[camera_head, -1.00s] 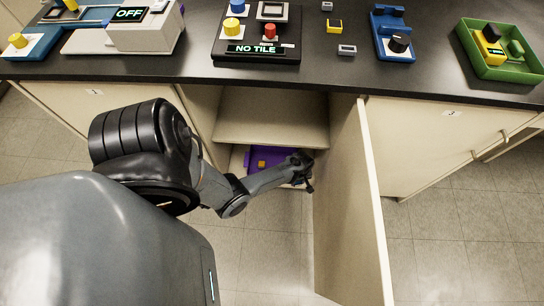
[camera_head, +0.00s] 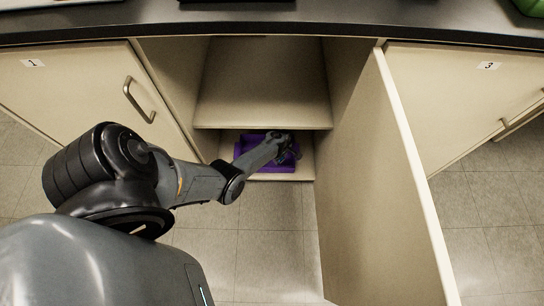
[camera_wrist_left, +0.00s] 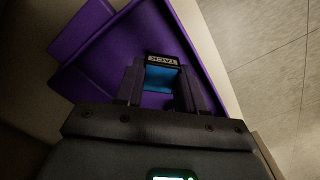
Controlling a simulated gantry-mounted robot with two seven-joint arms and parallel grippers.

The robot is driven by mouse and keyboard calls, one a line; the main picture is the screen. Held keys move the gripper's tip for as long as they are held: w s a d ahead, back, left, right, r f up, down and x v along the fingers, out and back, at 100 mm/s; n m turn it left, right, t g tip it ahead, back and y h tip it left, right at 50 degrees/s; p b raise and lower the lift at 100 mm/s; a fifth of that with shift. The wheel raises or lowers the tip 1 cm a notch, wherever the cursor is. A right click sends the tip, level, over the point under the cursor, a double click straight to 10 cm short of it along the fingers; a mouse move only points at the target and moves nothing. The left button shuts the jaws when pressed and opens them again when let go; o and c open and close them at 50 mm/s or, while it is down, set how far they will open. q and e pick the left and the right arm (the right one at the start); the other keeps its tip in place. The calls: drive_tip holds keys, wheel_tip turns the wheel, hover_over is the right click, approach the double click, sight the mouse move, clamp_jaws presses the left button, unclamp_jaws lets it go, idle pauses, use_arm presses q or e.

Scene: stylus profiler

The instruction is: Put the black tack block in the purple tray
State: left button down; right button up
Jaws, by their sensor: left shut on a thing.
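The purple tray (camera_head: 246,146) lies on the floor of the open cabinet in the head view, and its wall and base fill much of the left wrist view (camera_wrist_left: 100,50). My left gripper (camera_head: 290,152) reaches into the cabinet over the tray. In the left wrist view its fingers (camera_wrist_left: 160,88) are shut on a small block, the black tack block (camera_wrist_left: 161,59), with a black labelled end and a blue face between the fingers. The label is too small to read surely. I cannot tell whether the block touches the tray. My right gripper is not seen.
A cabinet shelf (camera_head: 262,100) is above the tray. The open door (camera_head: 385,190) stands to the right of my arm. Closed cabinet 1 (camera_head: 75,95) is on the left and closed cabinet 3 (camera_head: 450,90) on the right. The dark worktop edge (camera_head: 330,32) runs above.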

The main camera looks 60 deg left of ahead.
use_arm(q)
wheel_tip(320, 180, down, 4)
drive_tip(key=b, duration=0.3)
drive_tip(key=shift+f, duration=0.15)
drive_tip(key=shift+f, duration=0.1)
drive_tip(key=c, duration=0.7)
unclamp_jaws()
wheel_tip(320, 180, up, 4)
drive_tip(key=p, duration=0.4)
drive_tip(key=shift+r, duration=0.2)
